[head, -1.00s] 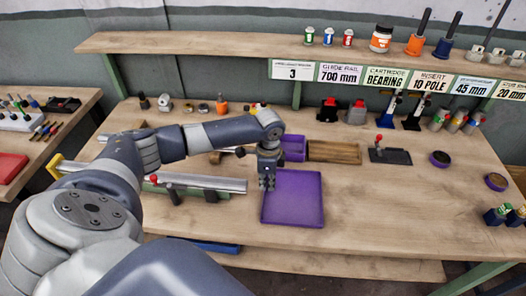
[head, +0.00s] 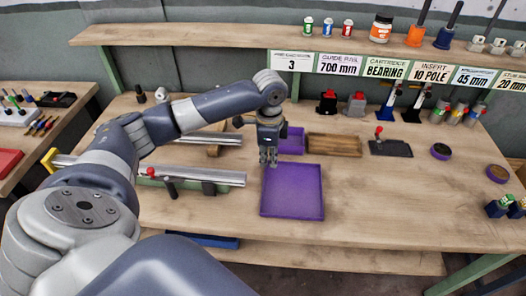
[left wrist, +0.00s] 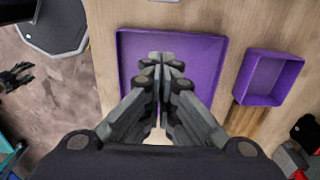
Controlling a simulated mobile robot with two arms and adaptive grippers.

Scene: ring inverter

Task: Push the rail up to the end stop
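A silver rail (head: 215,177) lies along a green-sided fixture at the left of the bench, beside a red-knobbed clamp (head: 170,186). A yellow bracket (head: 51,160), perhaps the end stop, stands at the far left; my left arm hides the stretch between it and the rail. My left gripper (head: 268,158) is right of the rail's right end, apart from it, pointing down above the back edge of the purple tray (head: 292,207). In the left wrist view its fingers (left wrist: 161,62) are together and empty over the tray. My right gripper cannot be made out for sure.
Another silver rail (head: 215,138) lies farther back. A small purple bin (head: 291,141) and a wooden tray (head: 334,149) stand behind the purple tray. A black plate with a red-knobbed lever (head: 391,148) is farther right.

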